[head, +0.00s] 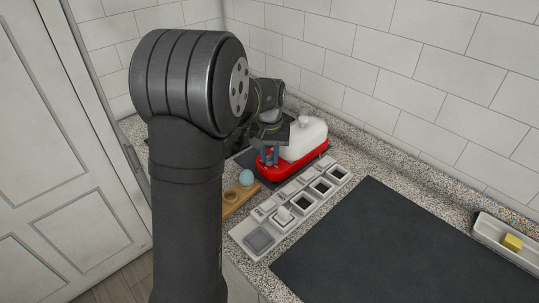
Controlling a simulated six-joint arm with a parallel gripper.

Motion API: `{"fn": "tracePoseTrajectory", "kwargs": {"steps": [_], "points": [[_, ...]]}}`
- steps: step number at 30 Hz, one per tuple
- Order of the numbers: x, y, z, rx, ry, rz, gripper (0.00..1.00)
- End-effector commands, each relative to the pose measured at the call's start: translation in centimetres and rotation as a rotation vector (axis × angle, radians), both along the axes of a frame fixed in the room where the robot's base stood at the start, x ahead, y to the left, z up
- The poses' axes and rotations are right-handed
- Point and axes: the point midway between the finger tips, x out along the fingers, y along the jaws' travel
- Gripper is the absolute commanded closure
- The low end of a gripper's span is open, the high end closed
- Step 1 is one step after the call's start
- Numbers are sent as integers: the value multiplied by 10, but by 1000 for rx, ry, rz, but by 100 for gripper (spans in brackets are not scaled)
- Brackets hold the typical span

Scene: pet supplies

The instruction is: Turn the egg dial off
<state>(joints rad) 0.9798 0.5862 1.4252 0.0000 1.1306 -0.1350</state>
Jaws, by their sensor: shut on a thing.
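A red appliance base (293,171) with a white lid (305,138) on top stands on a dark mat near the back wall. My gripper (269,160) points down at the left end of the red base. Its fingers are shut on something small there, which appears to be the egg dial. The dial is mostly hidden by the fingers, so its setting and markings cannot be read. A pale blue egg (246,177) sits on a wooden board or holder (236,198), left of the base and apart from my gripper.
A pale panel (329,194) with several square sections lies in front of the red base. A large black mat (403,246) covers the counter to the right and is empty. A white tray (490,229) with a yellow block (512,242) is at the far right. My arm blocks the left.

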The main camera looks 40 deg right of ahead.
Motion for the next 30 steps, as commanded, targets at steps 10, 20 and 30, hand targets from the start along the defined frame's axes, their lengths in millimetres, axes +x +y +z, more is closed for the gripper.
{"fn": "tracePoseTrajectory", "kwargs": {"steps": [10,20,30], "points": [[0,0,1,-2,-1,327,100],[0,0,1,-2,-1,641,100],[0,0,1,-2,-1,963,100]]}}
